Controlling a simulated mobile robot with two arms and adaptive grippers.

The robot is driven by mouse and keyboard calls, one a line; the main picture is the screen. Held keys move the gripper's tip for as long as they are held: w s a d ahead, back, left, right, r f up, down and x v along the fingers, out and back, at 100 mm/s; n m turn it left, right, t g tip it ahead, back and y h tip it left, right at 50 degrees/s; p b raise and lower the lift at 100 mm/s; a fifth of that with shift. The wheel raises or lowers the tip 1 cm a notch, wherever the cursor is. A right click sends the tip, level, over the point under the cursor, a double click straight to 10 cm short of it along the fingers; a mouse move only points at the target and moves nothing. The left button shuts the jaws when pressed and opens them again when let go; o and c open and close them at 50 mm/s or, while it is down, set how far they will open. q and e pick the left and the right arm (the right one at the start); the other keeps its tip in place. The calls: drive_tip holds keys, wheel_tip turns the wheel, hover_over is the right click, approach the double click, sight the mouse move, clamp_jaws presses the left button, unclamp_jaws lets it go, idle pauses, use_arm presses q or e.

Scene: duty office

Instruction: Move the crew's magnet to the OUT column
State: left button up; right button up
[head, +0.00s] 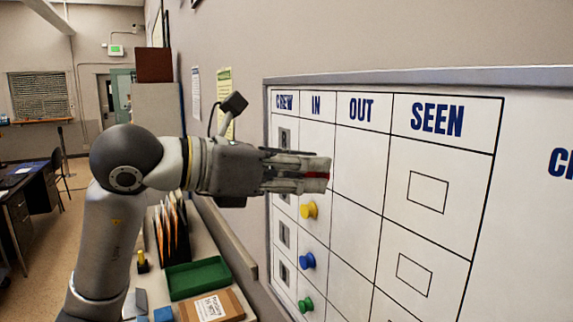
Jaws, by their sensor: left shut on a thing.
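The whiteboard (349,145) carries a grid with CREW, IN, OUT and SEEN columns. My left gripper (320,172) reaches in from the left in front of the upper rows. It is shut on a red magnet (315,176), mostly hidden between the fingers. The fingertips overlap the line between the IN and OUT columns; I cannot tell whether the magnet touches the board. A yellow magnet (309,210), a blue magnet (307,261) and a green magnet (305,304) sit lower in the IN column. The visible OUT cells are empty. My right gripper is not in view.
Below the board's left side, a counter holds a green tray (197,277), a cardboard box (214,307) and a rack of folders (172,232). A desk (32,205) stands at the far left. The board's SEEN column is unobstructed.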

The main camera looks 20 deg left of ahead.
sight(358, 167)
use_arm(q)
drive_tip(key=shift+w+d+r+p, duration=0.1)
drive_tip(key=shift+w+d+p, duration=0.4)
drive_tip(key=shift+w+d, duration=0.7)
drive_tip(key=shift+r+x, duration=0.2)
drive_tip(key=shift+x, duration=0.95)
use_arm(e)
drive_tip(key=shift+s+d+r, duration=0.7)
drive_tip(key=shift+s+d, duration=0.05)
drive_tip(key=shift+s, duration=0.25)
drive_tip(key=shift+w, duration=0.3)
use_arm(q)
drive_tip(key=shift+f, duration=0.1)
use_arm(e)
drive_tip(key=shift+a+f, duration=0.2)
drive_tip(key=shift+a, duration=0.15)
use_arm(q)
drive_tip(key=shift+w+d, duration=0.15)
drive_tip(key=shift+w, duration=0.15)
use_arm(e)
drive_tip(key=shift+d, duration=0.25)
use_arm(q)
drive_tip(key=o, duration=0.9)
drive_tip(key=shift+s, duration=0.15)
drive_tip(key=shift+c, duration=0.2)
